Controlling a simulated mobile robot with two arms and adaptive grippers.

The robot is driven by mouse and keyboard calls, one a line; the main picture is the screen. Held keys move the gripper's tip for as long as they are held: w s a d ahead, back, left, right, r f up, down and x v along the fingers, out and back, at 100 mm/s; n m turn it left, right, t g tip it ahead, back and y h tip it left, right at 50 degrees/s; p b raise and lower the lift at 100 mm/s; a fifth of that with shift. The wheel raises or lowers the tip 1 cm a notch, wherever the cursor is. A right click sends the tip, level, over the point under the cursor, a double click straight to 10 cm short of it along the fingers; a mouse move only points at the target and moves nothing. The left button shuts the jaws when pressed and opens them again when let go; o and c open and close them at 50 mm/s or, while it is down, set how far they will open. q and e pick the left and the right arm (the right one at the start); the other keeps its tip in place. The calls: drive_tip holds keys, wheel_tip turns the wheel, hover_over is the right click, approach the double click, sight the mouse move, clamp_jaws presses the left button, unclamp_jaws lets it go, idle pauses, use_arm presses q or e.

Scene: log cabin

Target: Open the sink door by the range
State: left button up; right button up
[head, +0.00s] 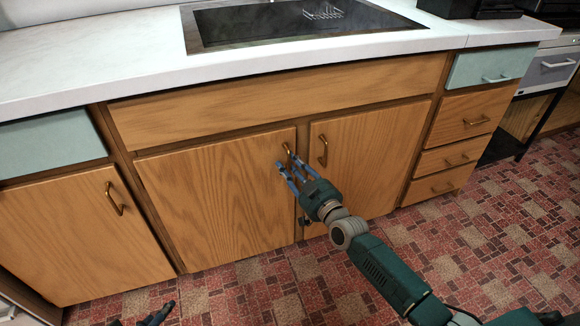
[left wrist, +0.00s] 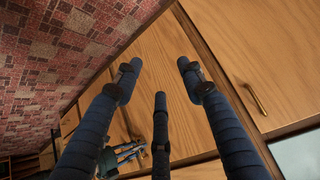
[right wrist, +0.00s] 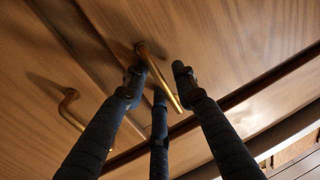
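Two wooden doors are closed under the sink. The right one, nearer the range, is the sink door (head: 372,160), with a brass handle (head: 323,151) at its upper left. The left sink door (head: 215,195) has its handle (head: 288,152) at its upper right; this handle also shows in the right wrist view (right wrist: 160,75). My right gripper (head: 289,172) is at the left door's handle, its fingers apart on either side of it; contact is unclear. The other handle (right wrist: 70,110) lies outside the fingers. My left gripper (head: 148,312) is open and empty, low at the left.
The sink basin (head: 290,22) is set in the white counter (head: 120,58). Drawers (head: 462,118) stand right of the doors, and the range (head: 548,70) is beyond. Another cabinet door (head: 75,235) is at the left. The tiled floor (head: 470,240) is clear in front.

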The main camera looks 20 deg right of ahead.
clamp_jaws()
idle(0.3)
